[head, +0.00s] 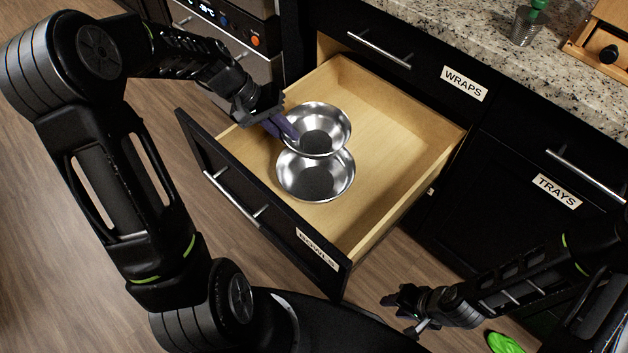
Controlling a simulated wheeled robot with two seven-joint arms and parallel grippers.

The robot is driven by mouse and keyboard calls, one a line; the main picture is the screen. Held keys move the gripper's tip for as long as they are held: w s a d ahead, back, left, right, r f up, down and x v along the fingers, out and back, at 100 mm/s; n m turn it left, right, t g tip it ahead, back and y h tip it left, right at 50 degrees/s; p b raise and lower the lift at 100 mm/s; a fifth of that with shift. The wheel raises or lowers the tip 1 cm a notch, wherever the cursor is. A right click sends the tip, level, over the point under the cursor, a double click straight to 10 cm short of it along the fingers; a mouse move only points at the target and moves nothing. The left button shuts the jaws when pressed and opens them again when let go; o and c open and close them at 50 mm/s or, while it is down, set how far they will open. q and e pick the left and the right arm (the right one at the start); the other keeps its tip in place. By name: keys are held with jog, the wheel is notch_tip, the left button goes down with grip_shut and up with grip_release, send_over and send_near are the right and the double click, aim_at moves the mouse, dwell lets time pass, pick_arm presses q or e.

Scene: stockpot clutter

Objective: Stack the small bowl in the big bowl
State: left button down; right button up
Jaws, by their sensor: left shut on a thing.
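The small bowl (341,128) is shiny steel and sits over the far part of the big bowl's outline in the head view. My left gripper (283,128) is shut on its left rim with purple fingers. The big bowl (316,190), also steel, rests on the light wood floor of the open drawer, nearer the drawer front. The small bowl covers the big bowl's far rim. I cannot tell how high it is above the big bowl. My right gripper (402,306) is at the lower right, outside the drawer and away from both bowls; its jaw opening is unclear.
The open drawer (400,120) has a black front with a bowls label; its right and far floor is bare. Closed cabinets labelled wraps and trays stand to the right, under a granite counter (470,35). An oven (230,50) is at the back left. A green item (504,343) lies low right.

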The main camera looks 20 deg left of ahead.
pick_arm(q)
notch_tip(320, 180, down, 6)
jog(key=b, duration=0.1)
jog(key=shift+f, duration=0.15)
jog(key=shift+f+b, duration=0.35)
jog(key=shift+f, duration=1.45)
jog(key=shift+f, duration=0.15)
jog(key=shift+f+b, duration=0.4)
jog(key=shift+b, duration=0.1)
jog(key=shift+f, duration=0.1)
jog(key=c, duration=1.5)
grip_release()
jog(key=shift+o, duration=0.2)
